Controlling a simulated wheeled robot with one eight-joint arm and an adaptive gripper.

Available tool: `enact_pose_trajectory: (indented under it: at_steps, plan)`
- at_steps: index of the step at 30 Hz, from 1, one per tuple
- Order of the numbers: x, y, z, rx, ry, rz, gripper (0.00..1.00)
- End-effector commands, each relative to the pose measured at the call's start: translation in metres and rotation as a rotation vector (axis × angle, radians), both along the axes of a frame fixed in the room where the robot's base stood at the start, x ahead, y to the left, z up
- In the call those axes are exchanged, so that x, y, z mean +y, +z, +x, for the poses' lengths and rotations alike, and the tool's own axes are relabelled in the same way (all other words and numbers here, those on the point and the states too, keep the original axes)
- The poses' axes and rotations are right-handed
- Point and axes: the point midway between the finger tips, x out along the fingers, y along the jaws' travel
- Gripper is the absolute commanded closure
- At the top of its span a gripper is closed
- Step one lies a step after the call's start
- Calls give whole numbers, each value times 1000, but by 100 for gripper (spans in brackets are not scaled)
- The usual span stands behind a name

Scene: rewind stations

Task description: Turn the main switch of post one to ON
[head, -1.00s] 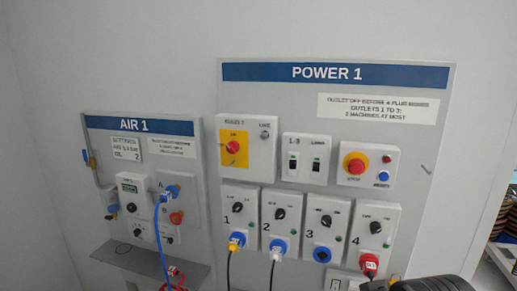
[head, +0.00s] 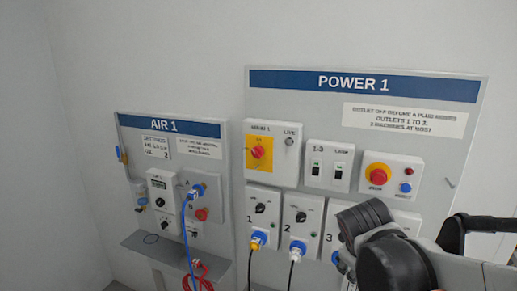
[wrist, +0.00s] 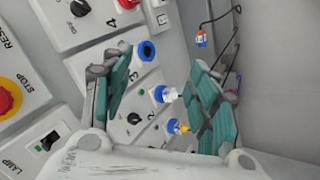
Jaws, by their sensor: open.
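The main switch (head: 257,152) is a red rotary knob on a yellow plate, at the upper left of the POWER 1 board (head: 300,95). In the head view its handle looks tilted; its exact setting is too small to read. In the head view my arm covers the lower right of the board, and the fingertips are hidden. In the wrist view my gripper (wrist: 165,92) is open and empty, its green-padded fingers spread in front of the outlet boxes. The main switch is not in the wrist view.
The red stop button (head: 378,172) and the switch box (head: 328,165) sit right of the main switch. Plugs with cables hang from outlet 1 (head: 258,240) and outlet 2 (head: 296,249). The AIR 1 board (head: 131,150) and a grey shelf (head: 140,247) are at the left.

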Motion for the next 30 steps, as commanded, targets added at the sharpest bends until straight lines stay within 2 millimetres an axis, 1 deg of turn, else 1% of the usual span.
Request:
enact_pose_trajectory:
  at_steps: [1,3,6,11,14,15,17,20,21,23,24,26,27,30]
  plan:
    - [2,4,15,13,35,-46,46]
    - [3,3,32,35,85,-118,46]
    - [5,0,54,66,150,-212,46]
    - [10,-7,84,110,244,-350,46]
    - [20,-5,103,134,335,-470,46]
    - [28,-1,113,144,391,-542,46]
    - [48,11,128,158,502,-689,46]
    - [88,37,149,179,690,-959,46]
    - [109,49,157,187,764,-1077,46]
    - [142,68,166,203,866,-1262,46]
    - [166,80,170,214,926,-1387,46]
    - [200,98,174,233,999,-1568,46]
    - [221,109,174,246,1035,-1675,46]
    - [263,128,172,277,1086,-1888,46]
